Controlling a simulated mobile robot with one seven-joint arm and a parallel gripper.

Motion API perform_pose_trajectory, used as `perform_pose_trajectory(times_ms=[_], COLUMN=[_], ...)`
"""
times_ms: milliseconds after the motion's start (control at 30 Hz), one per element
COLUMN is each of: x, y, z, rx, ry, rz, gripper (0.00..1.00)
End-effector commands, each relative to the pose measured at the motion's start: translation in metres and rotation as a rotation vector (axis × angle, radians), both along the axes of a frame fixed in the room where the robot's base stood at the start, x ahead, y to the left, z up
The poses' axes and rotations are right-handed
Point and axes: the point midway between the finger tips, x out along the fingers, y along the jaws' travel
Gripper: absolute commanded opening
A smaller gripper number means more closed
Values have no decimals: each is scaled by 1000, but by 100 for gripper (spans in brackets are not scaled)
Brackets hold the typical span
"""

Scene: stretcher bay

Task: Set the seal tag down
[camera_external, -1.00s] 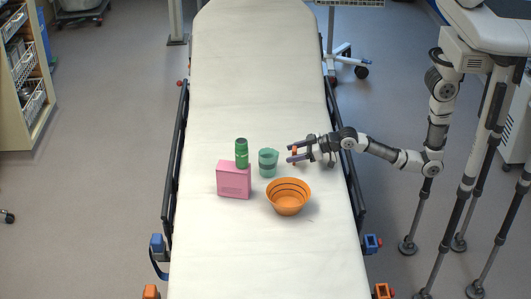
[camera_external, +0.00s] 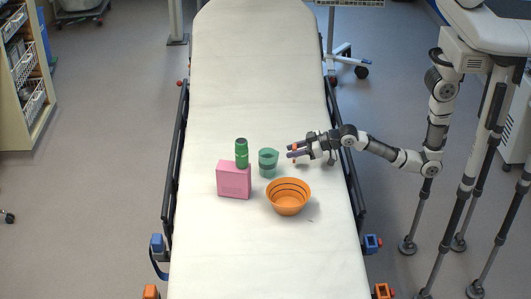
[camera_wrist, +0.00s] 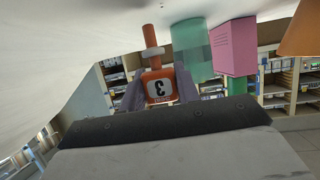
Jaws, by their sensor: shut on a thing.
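The seal tag (camera_wrist: 159,87) is orange with a white panel marked with a black "3" and a stalk, seen in the wrist view between my fingers. In the external view only small orange bits of the seal tag (camera_external: 294,147) show at my gripper (camera_external: 291,151). My gripper is shut on it, low over the white stretcher (camera_external: 258,90), just right of the green cup. In the wrist view my gripper (camera_wrist: 158,88) has a finger on each side of the tag. I cannot tell whether the tag touches the sheet.
A teal cup (camera_external: 268,163) stands left of my gripper, and an orange bowl (camera_external: 288,197) sits below it in the picture. A pink box (camera_external: 234,180) and a green bottle (camera_external: 241,153) stand further left. The upper part of the stretcher is clear. Dark side rails (camera_external: 346,160) run along its edges.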

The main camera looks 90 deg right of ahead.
Motion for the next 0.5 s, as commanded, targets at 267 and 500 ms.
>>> perform_pose_trajectory(times_ms=[267, 500], x=[1, 1], y=[0, 0], z=[61, 133], rx=[1, 0], ry=[-11, -10], rz=[0, 0], gripper=[7, 7])
